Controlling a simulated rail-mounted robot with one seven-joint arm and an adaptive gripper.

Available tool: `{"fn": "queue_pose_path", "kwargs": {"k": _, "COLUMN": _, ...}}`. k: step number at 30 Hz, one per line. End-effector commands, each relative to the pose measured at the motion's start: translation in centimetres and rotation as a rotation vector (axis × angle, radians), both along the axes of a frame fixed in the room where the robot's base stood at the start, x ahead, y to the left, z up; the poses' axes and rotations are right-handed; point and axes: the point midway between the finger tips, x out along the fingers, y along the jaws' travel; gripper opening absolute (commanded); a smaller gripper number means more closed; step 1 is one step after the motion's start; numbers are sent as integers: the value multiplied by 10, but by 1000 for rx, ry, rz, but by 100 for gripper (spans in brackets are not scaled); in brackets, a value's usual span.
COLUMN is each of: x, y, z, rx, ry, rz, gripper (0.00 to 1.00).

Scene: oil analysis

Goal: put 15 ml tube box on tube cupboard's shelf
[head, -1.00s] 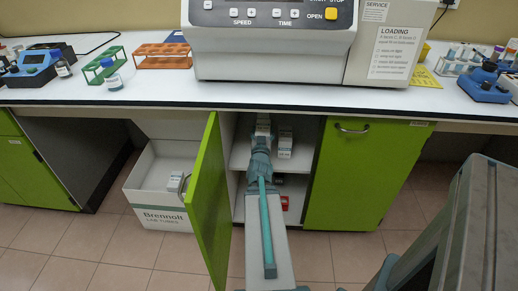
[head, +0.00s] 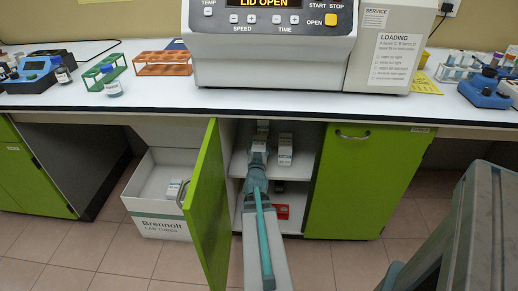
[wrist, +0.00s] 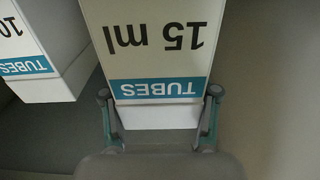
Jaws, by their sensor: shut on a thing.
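The 15 ml tube box (wrist: 158,60) is white with a teal TUBES band, and its label appears upside down in the wrist view. My gripper (wrist: 159,97) is shut on it, one finger at each side of its lower part. In the head view my gripper (head: 259,150) reaches into the open tube cupboard at upper shelf level, and the held box (head: 263,128) is mostly hidden. The cupboard's upper shelf (head: 300,172) is partly visible. I cannot tell whether the box rests on it.
Another tube box (head: 285,148) stands on the upper shelf beside the held one, with a small gap; its side shows in the wrist view (wrist: 32,55). The green door (head: 207,205) stands open at left. A red item (head: 282,211) lies below. A white Brennolt carton (head: 160,225) stands left.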

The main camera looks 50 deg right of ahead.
Motion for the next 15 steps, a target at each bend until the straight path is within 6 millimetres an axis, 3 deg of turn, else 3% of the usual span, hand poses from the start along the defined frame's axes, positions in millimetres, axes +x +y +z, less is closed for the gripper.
{"fn": "queue_pose_path", "kwargs": {"k": 4, "x": 0, "y": 0, "z": -4, "rx": -1, "ry": -1, "rz": 0, "gripper": 9}}
{"fn": "queue_pose_path", "kwargs": {"k": 5, "x": 0, "y": 0, "z": -5, "rx": 0, "ry": 0, "rz": 0, "gripper": 61}}
{"fn": "queue_pose_path", "kwargs": {"k": 9, "x": 0, "y": 0, "z": -4, "rx": 0, "ry": 0, "rz": 0, "gripper": 85}}
{"fn": "queue_pose_path", "kwargs": {"k": 10, "x": 0, "y": 0, "z": -4, "rx": 0, "ry": 0, "rz": 0, "gripper": 90}}
{"fn": "queue_pose_path", "kwargs": {"k": 15, "x": 0, "y": 0, "z": -4, "rx": 0, "ry": 0, "rz": 0, "gripper": 90}}
